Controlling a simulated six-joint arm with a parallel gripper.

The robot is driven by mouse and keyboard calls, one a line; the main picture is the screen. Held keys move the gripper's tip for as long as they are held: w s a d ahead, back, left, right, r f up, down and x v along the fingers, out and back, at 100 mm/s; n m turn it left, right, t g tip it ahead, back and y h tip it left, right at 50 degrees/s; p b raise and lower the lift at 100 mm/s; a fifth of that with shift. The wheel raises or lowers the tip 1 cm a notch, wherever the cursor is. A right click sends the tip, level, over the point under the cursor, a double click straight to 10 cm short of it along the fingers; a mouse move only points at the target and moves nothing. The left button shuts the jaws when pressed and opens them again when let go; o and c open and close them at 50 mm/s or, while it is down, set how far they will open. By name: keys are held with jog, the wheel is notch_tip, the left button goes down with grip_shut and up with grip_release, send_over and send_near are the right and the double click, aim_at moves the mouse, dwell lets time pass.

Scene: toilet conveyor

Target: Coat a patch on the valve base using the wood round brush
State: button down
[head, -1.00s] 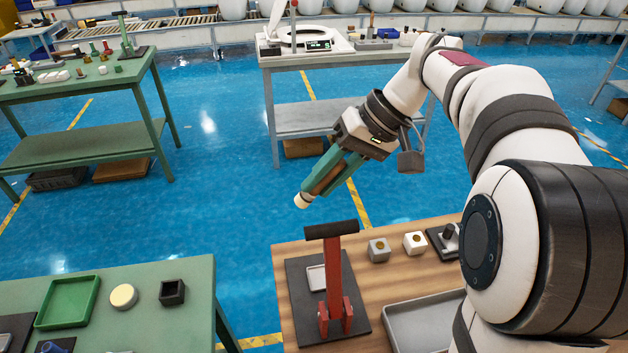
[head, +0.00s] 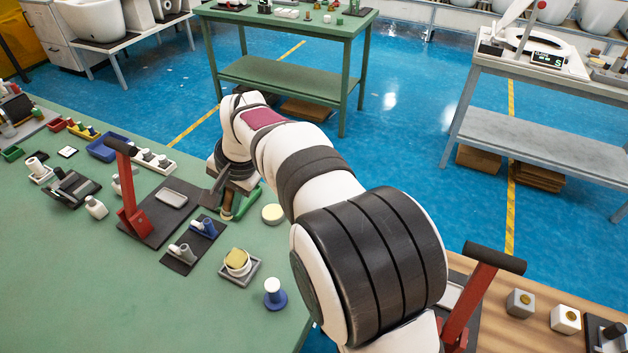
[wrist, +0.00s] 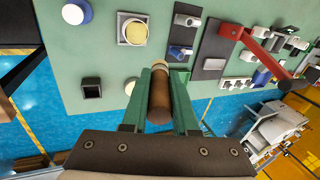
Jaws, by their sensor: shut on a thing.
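My gripper (head: 240,203) is over the green table, partly hidden behind my arm in the head view. In the wrist view its green fingers (wrist: 159,100) are shut on the wood round brush (wrist: 159,96), a brown wooden handle with a pale round tip pointing away from the wrist. The brush (head: 227,206) shows only partly in the head view. Near it, a dark mat (head: 172,262) holds a grey fitting (head: 184,251) and a blue holder (head: 205,228) with a pale cylinder. A white cylinder on a blue foot (head: 274,292) stands nearer. I cannot tell which is the valve base.
A red upright lever (head: 130,190) stands on a dark plate left of my gripper. A cream disc (head: 272,213), a yellow pad in a grey tray (head: 253,270) and a black square holder (wrist: 92,88) are close by. The front of the green table (head: 130,310) is clear.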

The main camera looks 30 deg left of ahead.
notch_tip(320, 180, down, 6)
jog(key=s+a, duration=0.2)
jog(key=shift+s+a+r, duration=0.2)
jog(key=shift+a, duration=0.05)
